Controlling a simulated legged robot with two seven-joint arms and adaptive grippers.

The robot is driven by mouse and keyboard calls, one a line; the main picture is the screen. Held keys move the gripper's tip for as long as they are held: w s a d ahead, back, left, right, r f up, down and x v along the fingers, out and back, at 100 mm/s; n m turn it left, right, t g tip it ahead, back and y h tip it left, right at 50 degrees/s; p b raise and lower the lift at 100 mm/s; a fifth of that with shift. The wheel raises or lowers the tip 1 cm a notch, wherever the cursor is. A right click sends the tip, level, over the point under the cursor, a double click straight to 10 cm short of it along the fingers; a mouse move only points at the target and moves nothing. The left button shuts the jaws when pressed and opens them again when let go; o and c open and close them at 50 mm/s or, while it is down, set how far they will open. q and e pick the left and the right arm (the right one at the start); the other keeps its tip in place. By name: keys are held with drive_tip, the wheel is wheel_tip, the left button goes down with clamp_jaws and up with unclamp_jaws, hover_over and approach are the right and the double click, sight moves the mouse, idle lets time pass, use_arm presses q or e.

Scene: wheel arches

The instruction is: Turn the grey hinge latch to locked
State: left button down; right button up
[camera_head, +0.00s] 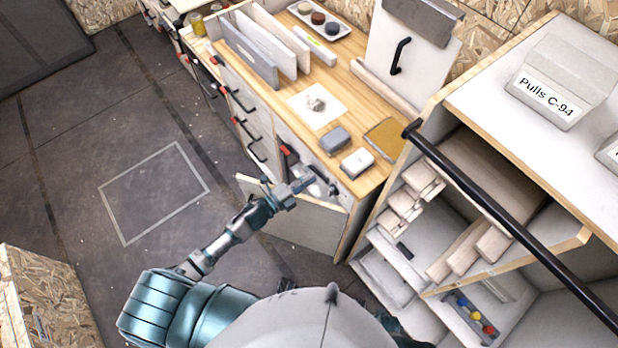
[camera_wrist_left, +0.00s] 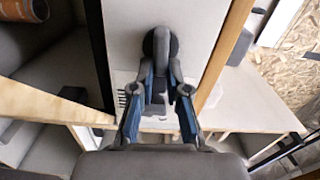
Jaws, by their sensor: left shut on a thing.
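The grey hinge latch (camera_wrist_left: 158,42) shows in the left wrist view as a dark round pivot with a lever on a pale panel. Its lever points down the picture, in between my fingers. My left gripper (camera_wrist_left: 165,82) is shut on the lever, one blue-sided finger on each side. In the head view my left gripper (camera_head: 303,184) reaches the cabinet front just below the wooden worktop, above a lowered pale door panel (camera_head: 305,222). The latch is too small and too covered there to tell its angle. My right gripper is not in view.
The worktop (camera_head: 357,98) holds a grey block (camera_head: 335,141), a white labelled box (camera_head: 357,163) and upright panels (camera_head: 250,50). A black rail (camera_head: 500,215) crosses the shelves at right. The floor at left is clear.

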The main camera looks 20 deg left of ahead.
use_arm(q)
drive_tip(key=shift+f+m, duration=0.3)
drive_tip(key=shift+m, duration=0.3)
drive_tip(key=c, duration=1.2)
unclamp_jaws()
drive_tip(key=shift+o, duration=0.2)
drive_tip(key=shift+a, duration=0.1)
drive_tip(key=v, duration=1.2)
